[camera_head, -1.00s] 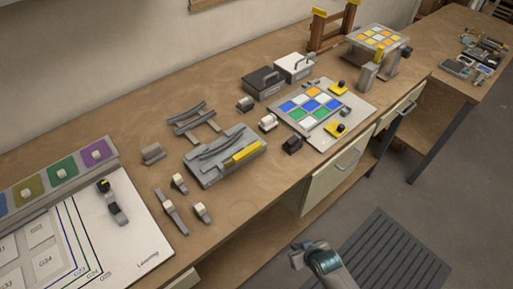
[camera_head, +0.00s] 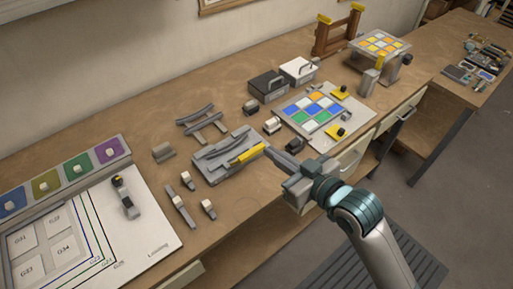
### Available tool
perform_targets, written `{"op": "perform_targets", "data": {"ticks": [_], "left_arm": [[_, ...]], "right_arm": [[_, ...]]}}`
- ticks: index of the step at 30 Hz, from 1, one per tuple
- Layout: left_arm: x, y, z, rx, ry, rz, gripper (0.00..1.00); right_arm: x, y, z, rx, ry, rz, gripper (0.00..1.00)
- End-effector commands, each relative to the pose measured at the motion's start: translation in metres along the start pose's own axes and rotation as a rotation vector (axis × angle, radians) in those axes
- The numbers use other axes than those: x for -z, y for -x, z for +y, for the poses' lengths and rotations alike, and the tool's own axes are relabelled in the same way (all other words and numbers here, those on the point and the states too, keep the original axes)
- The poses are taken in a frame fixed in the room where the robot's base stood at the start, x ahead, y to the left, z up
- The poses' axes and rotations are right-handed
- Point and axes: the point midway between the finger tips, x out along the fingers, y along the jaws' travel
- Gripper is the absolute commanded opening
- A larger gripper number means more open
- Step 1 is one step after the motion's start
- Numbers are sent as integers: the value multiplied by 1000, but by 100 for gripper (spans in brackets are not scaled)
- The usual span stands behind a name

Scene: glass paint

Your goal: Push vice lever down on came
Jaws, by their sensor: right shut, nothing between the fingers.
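The grey vice (camera_head: 206,174) sits on the bench, with its yellow lever (camera_head: 247,154) lying along its right side. A curved grey strip, which looks like the came (camera_head: 222,146), lies along the top of the vice. My right gripper (camera_head: 271,150) is shut and empty. Its fingertips are at the right end of the yellow lever; I cannot tell whether they touch it. My left gripper is not in view.
Small grey clamps (camera_head: 186,180) stand left of the vice. More grey strips (camera_head: 193,116) lie behind it. A tray of coloured glass tiles (camera_head: 352,120) and two toolboxes (camera_head: 266,84) are to the right.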

Motion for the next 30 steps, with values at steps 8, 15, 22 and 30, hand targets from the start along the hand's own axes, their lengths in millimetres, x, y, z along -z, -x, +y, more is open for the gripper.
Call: {"op": "perform_targets", "data": {"ticks": [8,15,22,30], "left_arm": [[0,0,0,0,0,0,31],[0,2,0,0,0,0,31],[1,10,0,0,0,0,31],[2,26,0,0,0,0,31]], "right_arm": [[9,1,-3,12,6,20,0],[10,-1,-3,11,6,19,0],[12,-19,-3,11,5,20,0],[14,-60,-4,11,3,18,0]]}}
